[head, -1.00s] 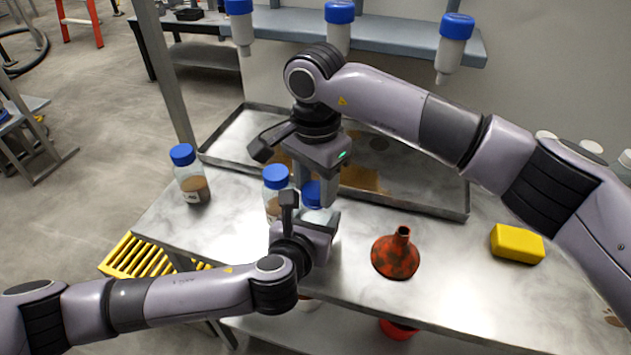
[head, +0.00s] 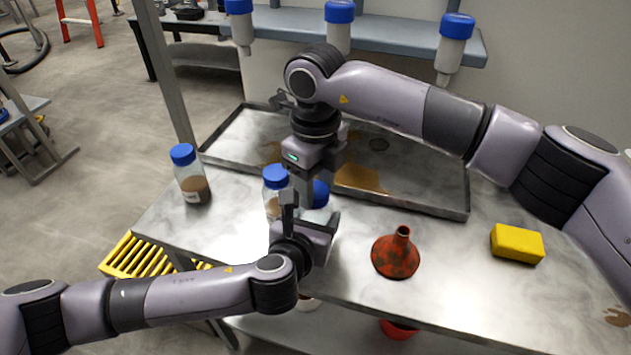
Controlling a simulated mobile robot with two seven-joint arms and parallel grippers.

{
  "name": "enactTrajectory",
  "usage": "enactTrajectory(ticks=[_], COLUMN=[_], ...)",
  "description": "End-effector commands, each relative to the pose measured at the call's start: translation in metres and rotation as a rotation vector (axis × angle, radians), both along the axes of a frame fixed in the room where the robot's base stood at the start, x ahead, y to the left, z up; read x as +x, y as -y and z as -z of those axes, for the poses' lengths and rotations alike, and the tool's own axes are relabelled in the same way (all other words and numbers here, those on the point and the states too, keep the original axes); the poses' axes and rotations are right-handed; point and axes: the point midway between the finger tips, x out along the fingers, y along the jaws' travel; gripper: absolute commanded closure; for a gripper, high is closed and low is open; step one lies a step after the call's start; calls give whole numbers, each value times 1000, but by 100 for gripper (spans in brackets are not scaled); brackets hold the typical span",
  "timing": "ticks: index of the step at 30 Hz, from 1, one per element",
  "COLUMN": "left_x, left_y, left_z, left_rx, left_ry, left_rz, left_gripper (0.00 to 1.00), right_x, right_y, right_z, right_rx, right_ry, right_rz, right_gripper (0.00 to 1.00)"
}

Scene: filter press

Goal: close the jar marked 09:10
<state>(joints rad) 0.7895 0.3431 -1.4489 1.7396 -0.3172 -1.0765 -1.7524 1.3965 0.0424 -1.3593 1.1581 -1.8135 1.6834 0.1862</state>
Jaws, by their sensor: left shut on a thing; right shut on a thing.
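A clear jar (head: 317,214) with a blue lid (head: 320,194) stands between my two grippers. My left gripper (head: 305,213) is shut on the jar's body from the front. My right gripper (head: 308,184) points down from above and is shut on the blue lid, which sits at the jar's mouth. Much of the jar is hidden by the grippers, and its label cannot be read. A second blue-lidded jar (head: 271,204) with brown contents stands just left of it. A third blue-lidded jar (head: 193,187) with brown contents stands further left; its label is too small to read.
A shallow metal tray (head: 440,207) with brown stains lies behind the jars. A stained red funnel (head: 395,258) and a yellow block (head: 517,243) lie to the right on the metal table (head: 455,275). Blue-capped bottles (head: 453,50) hang from the shelf at the back.

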Motion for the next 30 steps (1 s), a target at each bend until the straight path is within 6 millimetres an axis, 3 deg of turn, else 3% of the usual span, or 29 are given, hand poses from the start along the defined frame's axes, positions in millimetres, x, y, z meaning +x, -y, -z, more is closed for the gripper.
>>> enactTrajectory(ticks=[6,11,12,14,23,30], left_x=[0,0,0,0,0,0], left_y=[-1,-1,-1,-1,-1,-1], left_z=[1,1,1,1,1,1], left_rx=[1,1,1,1,1,1], left_ry=[-1,-1,-1,-1,-1,-1], left_rz=[-2,-2,-2,-2,-2,-2], left_gripper=[100,100,100,100,100,100], right_x=[0,0,0,0,0,0], right_y=[0,0,0,0,0,0], right_z=[0,0,0,0,-1,-25], right_rx=[-1,-1,-1,-1,0,0], right_ry=[-1,-1,-1,-1,0,3], right_rz=[312,321,320,319,318,317], right_gripper=[89,89,43,27,27,27])
